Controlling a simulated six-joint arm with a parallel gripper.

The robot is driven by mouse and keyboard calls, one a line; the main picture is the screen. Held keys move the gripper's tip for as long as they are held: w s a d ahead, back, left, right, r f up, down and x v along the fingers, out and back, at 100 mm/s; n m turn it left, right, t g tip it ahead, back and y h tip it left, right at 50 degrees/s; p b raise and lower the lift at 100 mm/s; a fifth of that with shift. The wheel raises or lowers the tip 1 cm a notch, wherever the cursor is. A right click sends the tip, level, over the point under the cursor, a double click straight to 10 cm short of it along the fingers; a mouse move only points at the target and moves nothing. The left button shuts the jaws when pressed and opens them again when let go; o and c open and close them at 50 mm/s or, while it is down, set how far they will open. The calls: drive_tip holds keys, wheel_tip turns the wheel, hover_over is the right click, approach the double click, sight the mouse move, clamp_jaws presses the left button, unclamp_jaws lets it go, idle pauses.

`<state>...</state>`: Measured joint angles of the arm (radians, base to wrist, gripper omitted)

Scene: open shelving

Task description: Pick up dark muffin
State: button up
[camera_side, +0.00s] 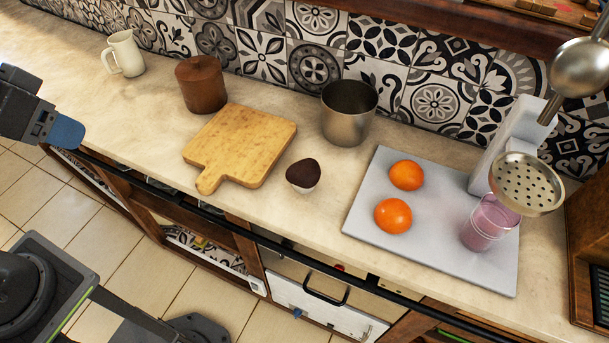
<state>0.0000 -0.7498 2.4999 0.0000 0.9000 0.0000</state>
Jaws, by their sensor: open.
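The dark muffin (303,174) has a dark brown top and a pale wrapper. It stands upright on the pale stone counter, between the wooden cutting board and the grey tray. My gripper (66,133) is at the far left edge of the picture, with a blue fingertip showing in front of the counter's edge. It is open and holds nothing that I can see. It is well to the left of the muffin and apart from it. Part of the gripper and arm is cut off by the frame.
A wooden cutting board (240,146) lies left of the muffin. A steel pot (349,118) stands behind it. A grey tray (440,249) at right bears two oranges and a pink glass (484,226). A brown canister (200,84) and white pitcher (125,54) stand at back left. Steel utensils hang at right.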

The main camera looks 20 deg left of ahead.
idle(0.4)
drive_tip(key=o, duration=0.9)
drive_tip(key=w+d+r+n+g, duration=0.2)
drive_tip(key=w+d+r, duration=0.2)
drive_tip(key=w, duration=0.4)
drive_tip(key=n+g+y, duration=0.2)
drive_tip(key=n+g, duration=0.2)
drive_tip(key=n, duration=0.4)
hover_over(305, 166)
drive_tip(key=w+d, duration=0.1)
wheel_tip(305, 166, down, 13)
drive_tip(key=f, duration=0.5)
drive_tip(key=a+f, duration=0.1)
drive_tip(key=f, duration=0.2)
drive_tip(key=shift+s+f, duration=0.1)
drive_tip(key=shift+s, duration=0.1)
drive_tip(key=shift+s+a+f, duration=0.1)
drive_tip(key=shift+s+f, duration=0.1)
drive_tip(key=shift+f, duration=1.15)
drive_tip(key=shift+s+a+f, duration=0.1)
drive_tip(key=shift+s+f, duration=0.05)
drive_tip(key=shift+f, duration=1.15)
